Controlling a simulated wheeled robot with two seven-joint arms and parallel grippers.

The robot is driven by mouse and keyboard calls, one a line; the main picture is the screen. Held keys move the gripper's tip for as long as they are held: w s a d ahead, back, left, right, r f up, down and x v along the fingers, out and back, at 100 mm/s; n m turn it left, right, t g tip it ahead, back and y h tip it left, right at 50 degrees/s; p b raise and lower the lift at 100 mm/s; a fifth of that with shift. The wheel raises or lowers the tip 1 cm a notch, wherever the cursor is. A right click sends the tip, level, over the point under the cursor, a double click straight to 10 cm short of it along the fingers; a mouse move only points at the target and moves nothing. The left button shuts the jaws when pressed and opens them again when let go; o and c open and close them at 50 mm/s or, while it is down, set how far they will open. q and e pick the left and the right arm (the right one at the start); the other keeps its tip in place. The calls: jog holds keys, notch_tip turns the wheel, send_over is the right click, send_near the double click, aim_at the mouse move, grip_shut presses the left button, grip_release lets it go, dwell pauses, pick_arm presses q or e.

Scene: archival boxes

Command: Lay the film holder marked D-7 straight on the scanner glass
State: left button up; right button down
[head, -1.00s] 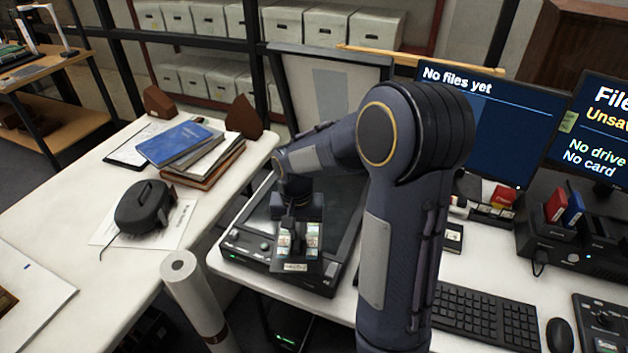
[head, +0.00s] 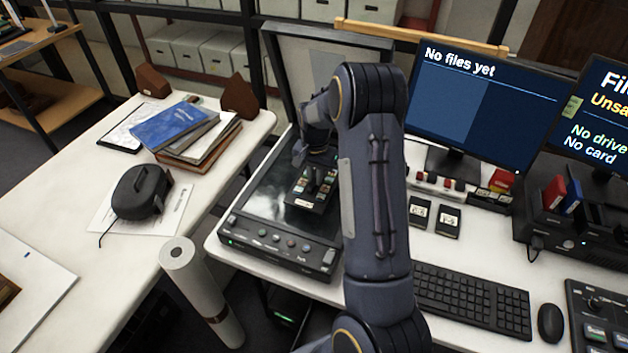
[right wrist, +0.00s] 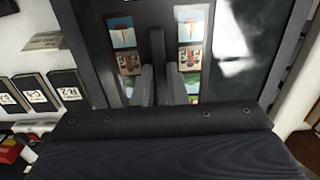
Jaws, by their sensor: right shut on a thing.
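The scanner (head: 290,248) lies on the white desk with its lid (head: 285,75) raised and its dark glass (head: 262,195) bare except near my right arm. My right gripper (head: 318,178) is shut on a dark film holder (head: 297,197) with small colour pictures in two rows. The holder also shows in the right wrist view (right wrist: 125,62), on both sides of my fingers (right wrist: 162,85). It is over the glass; I cannot tell whether it touches. Its pale label is too small to read. My left gripper is not in view.
Two dark labelled holders (head: 448,221) lie right of the scanner; several show in the wrist view (right wrist: 68,90). A keyboard (head: 472,300), mouse (head: 550,323) and monitor (head: 485,105) stand to the right. A paper roll (head: 200,285) stands before the gap between desks.

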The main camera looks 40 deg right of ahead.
aim_at(314, 184)
jog(key=shift+w+d+f, duration=0.35)
jog(key=shift+w+f, duration=0.2)
jog(key=shift+f, duration=0.2)
notch_tip(314, 184, down, 3)
jog(key=shift+f+p, duration=0.1)
jog(key=shift+p, duration=0.25)
jog(key=shift+f, duration=0.15)
jog(key=c, duration=1.5)
grip_release()
jog(key=shift+o, duration=0.2)
